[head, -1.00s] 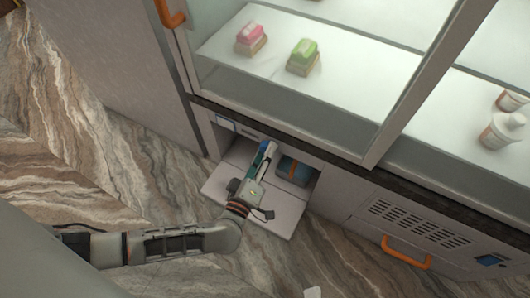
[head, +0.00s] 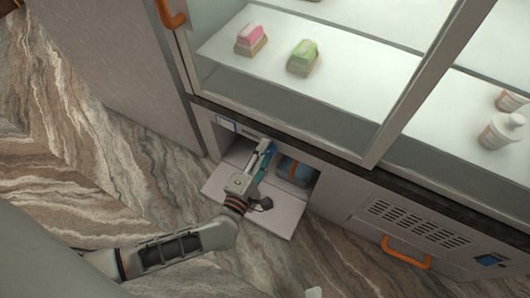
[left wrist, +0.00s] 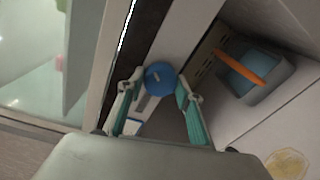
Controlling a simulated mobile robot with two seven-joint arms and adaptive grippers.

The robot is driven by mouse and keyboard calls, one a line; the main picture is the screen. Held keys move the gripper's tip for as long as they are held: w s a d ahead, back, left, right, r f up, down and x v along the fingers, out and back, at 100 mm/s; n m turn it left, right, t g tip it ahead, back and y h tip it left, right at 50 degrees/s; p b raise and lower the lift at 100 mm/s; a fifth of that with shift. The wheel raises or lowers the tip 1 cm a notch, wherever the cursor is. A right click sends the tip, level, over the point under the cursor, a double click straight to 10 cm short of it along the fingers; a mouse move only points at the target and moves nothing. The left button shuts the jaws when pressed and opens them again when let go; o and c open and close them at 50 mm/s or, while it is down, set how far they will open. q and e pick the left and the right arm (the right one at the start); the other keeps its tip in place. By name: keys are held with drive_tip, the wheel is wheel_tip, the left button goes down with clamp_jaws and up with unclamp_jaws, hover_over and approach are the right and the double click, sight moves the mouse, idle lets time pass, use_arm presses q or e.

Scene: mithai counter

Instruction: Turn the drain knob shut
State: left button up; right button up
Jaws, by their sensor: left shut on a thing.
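The drain knob (left wrist: 160,78) is round and blue, with a small light mark on its face. In the left wrist view it sits between the two green-padded fingertips of my left gripper, which is shut on it. In the head view my left gripper (head: 268,150) reaches into the upper part of the open low compartment under the glass case. The knob is mostly hidden there by the fingers.
A blue-grey container (head: 293,171) with an orange handle stands in the compartment, right of my gripper; it also shows in the left wrist view (left wrist: 262,70). A lowered grey flap (head: 285,217) lies under my wrist. Sweets stand behind glass above.

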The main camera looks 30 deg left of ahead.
use_arm(q)
drive_tip(key=shift+w+a+r+n+h, duration=0.1)
drive_tip(key=shift+n+h, duration=0.2)
drive_tip(key=shift+n, duration=1.55)
drive_tip(key=shift+n+h, duration=0.3)
drive_tip(key=shift+n, duration=1.55)
drive_tip(key=o, duration=1.1)
wheel_tip(320, 180, up, 10)
